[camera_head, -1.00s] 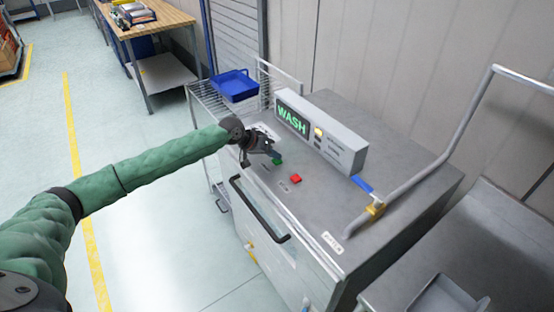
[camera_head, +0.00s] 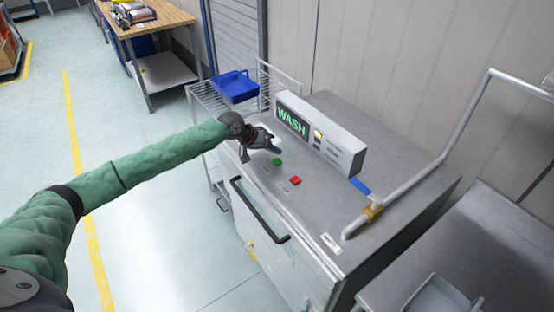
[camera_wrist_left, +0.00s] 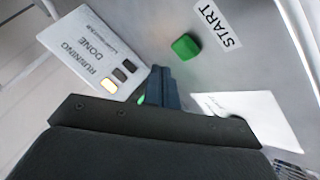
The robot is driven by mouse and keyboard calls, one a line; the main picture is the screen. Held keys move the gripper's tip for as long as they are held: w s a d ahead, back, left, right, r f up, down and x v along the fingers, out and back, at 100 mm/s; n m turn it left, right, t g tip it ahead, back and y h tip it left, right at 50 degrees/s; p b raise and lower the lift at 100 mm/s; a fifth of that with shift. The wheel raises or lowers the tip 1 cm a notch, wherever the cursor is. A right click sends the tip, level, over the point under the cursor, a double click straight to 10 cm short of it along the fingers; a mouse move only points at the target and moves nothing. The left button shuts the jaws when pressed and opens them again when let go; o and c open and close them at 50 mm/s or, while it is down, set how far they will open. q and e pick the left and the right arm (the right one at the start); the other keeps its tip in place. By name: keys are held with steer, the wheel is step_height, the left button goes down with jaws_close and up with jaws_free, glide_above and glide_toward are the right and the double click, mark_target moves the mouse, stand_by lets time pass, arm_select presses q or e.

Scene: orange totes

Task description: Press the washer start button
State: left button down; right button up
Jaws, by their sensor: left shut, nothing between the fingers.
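The washer (camera_head: 375,205) is a grey steel unit with a control box reading WASH in green (camera_head: 292,121). A green button (camera_head: 277,162) and a red button (camera_head: 295,180) sit on its top. In the left wrist view the green button (camera_wrist_left: 186,46) lies beside a START label (camera_wrist_left: 218,24). My left gripper (camera_head: 276,149) is shut and empty, above the washer top, just behind the green button and apart from it. Its fingertips (camera_wrist_left: 162,72) show in the left wrist view. My right gripper is not in view.
The control box stands close behind my left gripper; its lit indicator (camera_wrist_left: 109,86) is beside RUNNING. A curved metal pipe (camera_head: 430,165) with a blue lever rises at the right. A door handle (camera_head: 258,210) is at the front. A blue bin (camera_head: 235,87) sits on a wire rack.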

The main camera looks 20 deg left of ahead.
mark_target(274, 161)
arm_select(q)
steer(key=shift+r+p, duration=1)
steer(key=shift+r, duration=0.7)
